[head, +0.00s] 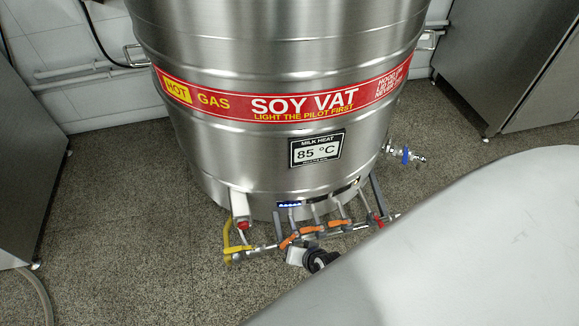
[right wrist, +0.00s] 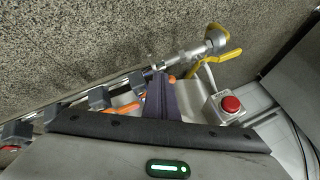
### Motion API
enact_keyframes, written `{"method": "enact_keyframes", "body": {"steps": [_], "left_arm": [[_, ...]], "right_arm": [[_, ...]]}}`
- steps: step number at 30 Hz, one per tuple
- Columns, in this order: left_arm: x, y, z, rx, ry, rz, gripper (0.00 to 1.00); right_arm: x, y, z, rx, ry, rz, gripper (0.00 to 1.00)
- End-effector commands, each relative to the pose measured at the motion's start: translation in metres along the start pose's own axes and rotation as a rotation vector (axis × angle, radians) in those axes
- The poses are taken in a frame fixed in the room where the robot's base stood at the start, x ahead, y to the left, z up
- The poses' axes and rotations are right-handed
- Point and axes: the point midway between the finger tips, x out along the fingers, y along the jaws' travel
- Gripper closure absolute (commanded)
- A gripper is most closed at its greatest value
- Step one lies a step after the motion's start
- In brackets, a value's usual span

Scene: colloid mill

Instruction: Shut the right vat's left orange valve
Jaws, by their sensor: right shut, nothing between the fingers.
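The right vat (head: 285,100) is a steel drum labelled SOY VAT. Along its foot runs a gas pipe with several orange valve handles. The left orange valve (head: 289,242) lies slanted across or beside the pipe; its exact setting is hard to tell. My right gripper (right wrist: 158,85) is shut and empty, its dark fingers over the pipe in the right wrist view. Orange shows on both sides of them, a small piece (right wrist: 172,79) on the right and a handle (right wrist: 124,108) on the left. Contact cannot be told. My left gripper is not in view.
A yellow handle (head: 238,248) is at the pipe's left end, below a red button (head: 244,225). A blue-handled tap (head: 405,156) juts from the vat's right side. Steel cabinets (head: 500,60) stand behind right. Speckled floor (head: 130,240) is clear at left.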

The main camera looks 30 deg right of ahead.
Motion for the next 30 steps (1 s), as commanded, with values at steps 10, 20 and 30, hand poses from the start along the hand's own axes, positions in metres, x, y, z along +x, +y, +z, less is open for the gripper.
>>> {"method": "enact_keyframes", "body": {"steps": [10,20,30], "left_arm": [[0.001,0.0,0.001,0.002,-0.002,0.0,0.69],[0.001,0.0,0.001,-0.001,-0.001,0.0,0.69],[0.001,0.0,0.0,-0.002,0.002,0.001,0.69]], "right_arm": [[0.012,-0.018,-0.001,0.008,-0.001,0.004,1.0],[0.02,-0.029,-0.006,0.007,0.002,0.004,1.0],[0.022,-0.032,-0.009,0.006,0.003,0.004,1.0]]}}
